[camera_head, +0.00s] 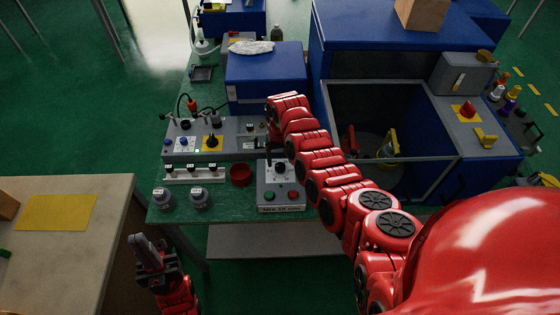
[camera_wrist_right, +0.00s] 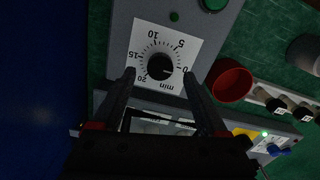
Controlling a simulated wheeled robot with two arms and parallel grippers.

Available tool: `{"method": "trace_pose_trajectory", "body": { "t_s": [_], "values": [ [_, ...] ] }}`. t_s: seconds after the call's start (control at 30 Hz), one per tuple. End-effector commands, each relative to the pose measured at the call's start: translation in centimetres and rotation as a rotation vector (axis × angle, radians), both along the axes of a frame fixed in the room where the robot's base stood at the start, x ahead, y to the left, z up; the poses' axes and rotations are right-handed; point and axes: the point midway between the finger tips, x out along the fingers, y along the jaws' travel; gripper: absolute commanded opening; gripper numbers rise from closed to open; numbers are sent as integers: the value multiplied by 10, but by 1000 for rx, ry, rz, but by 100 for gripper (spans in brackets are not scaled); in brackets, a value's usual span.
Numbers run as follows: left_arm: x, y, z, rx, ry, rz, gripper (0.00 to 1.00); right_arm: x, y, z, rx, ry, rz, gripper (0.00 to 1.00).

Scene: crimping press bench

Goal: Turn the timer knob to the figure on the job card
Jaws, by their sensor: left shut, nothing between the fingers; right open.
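The timer knob (camera_wrist_right: 160,66) is black, on a white dial (camera_wrist_right: 148,38) marked 0, 5, 10, 15, 20 and "min". Its pointer setting is too dark to read surely. The knob's grey box (camera_head: 267,194) stands at the bench's front edge in the head view. A white card (camera_head: 281,209) at the box's front carries black text, apparently "MIX 12 min", too small to be sure. My right gripper (camera_wrist_right: 159,75) is open, its fingers on either side of the knob in the wrist view; contact is unclear. My left gripper (camera_head: 149,240) is shut and empty, below the bench's front left corner.
A green button (camera_head: 268,195) and a red button (camera_head: 294,195) sit below the dial. A red bowl (camera_head: 240,174) stands close left of the box. A grey control panel (camera_head: 230,150) is behind it, and a blue open-fronted machine (camera_head: 440,172) stands right.

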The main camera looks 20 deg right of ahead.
Motion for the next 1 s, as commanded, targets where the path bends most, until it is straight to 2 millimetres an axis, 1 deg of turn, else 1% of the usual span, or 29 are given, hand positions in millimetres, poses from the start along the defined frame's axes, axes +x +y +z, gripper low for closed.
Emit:
{"method": "trace_pose_trajectory", "body": {
  "t_s": [0.1, 0.3, 0.7, 0.77, 0.8, 0.87, 1.0],
  "values": [
    [0, 0, -2, 0, 0, 0, 0, 1, 0, -12, -3, 2, 5, 76],
    [0, 0, -3, 0, 0, 0, 0, 0, 0, -25, -2, 2, 2, 76],
    [0, 0, -3, 0, 0, 0, 0, 1, 0, -28, 0, -2, 0, 76],
    [0, 0, -3, 0, 0, 0, 0, 1, 0, -28, 0, -2, 0, 68],
    [0, 0, -3, 0, 0, 0, 0, 1, 0, -28, 0, -2, 0, 60],
    [0, 0, -3, 0, 0, 0, 0, 1, 0, -28, 0, -2, 0, 50],
    [0, 0, -3, 0, 0, 0, 0, 1, 0, -28, 0, -2, 0, 24]
  ]
}}
